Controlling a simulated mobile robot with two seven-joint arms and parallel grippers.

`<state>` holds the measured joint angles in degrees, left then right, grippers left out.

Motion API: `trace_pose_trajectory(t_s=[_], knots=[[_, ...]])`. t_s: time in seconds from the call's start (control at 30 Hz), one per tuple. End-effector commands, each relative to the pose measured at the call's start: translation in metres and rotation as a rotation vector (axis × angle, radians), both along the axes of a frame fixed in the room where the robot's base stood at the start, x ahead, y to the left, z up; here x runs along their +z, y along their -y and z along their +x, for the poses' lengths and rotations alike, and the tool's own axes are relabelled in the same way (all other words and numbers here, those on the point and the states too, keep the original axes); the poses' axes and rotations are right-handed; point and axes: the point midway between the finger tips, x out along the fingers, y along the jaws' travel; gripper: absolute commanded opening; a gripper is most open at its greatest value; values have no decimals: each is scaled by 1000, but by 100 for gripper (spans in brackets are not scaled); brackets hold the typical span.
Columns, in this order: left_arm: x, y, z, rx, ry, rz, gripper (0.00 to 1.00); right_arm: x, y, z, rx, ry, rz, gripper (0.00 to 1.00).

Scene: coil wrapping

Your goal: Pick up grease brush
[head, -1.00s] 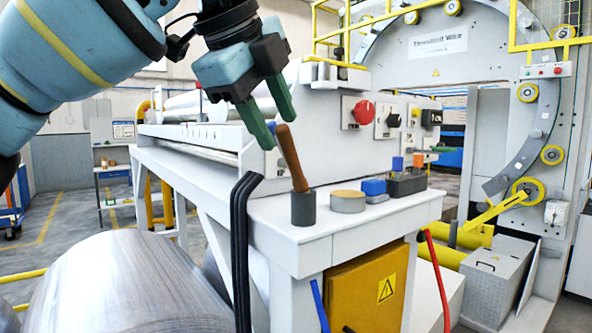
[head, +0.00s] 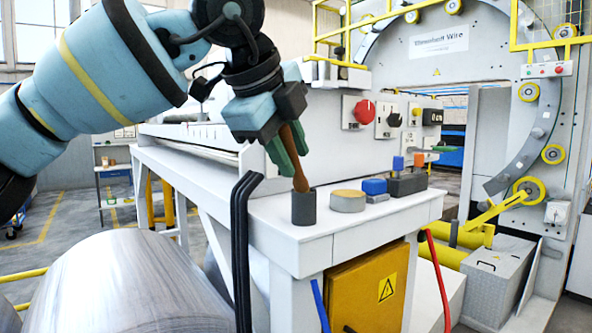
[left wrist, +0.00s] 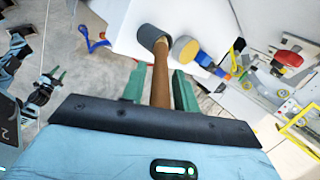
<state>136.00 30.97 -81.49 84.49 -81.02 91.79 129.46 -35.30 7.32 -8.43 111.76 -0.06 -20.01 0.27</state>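The grease brush (head: 300,178) stands handle up, slightly tilted, in a dark grey cup (head: 304,209) at the near corner of the white table. Its brown handle shows; its lower end is hidden in the cup. My left gripper (head: 287,160) is around the handle from above, its green fingers on either side. In the left wrist view the handle (left wrist: 161,80) runs between the two fingers (left wrist: 160,90), with narrow gaps showing, so the gripper looks open. My right gripper (left wrist: 52,77) shows small at the left of that view, its green fingertips apart, with nothing visible between them.
A round tan-topped tin (head: 348,202), a blue block (head: 374,187) and a dark tray (head: 407,184) stand right of the cup. A big metal coil (head: 140,285) lies at lower left.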

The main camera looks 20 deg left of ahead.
Motion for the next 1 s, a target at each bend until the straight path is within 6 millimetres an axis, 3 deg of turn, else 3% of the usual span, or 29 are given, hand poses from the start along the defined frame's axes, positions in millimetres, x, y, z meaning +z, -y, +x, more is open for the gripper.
trace_pose_trajectory(t_s=[0.03, 0.23, 0.63, 1.0], knots=[[0, 0, 0, 0, 0, 0, 24, 0, 0, 0, 0, 0, 0, 39], [0, 0, 0, 0, 0, 0, 0, 0, 0, 0, -1, 0, -1, 39], [5, 0, 0, 1, 1, -1, 0, -1, 0, 0, -1, -2, 0, 39], [35, 1, 0, -1, 1, -1, 0, -3, 0, -2, -1, -7, 1, 39]])
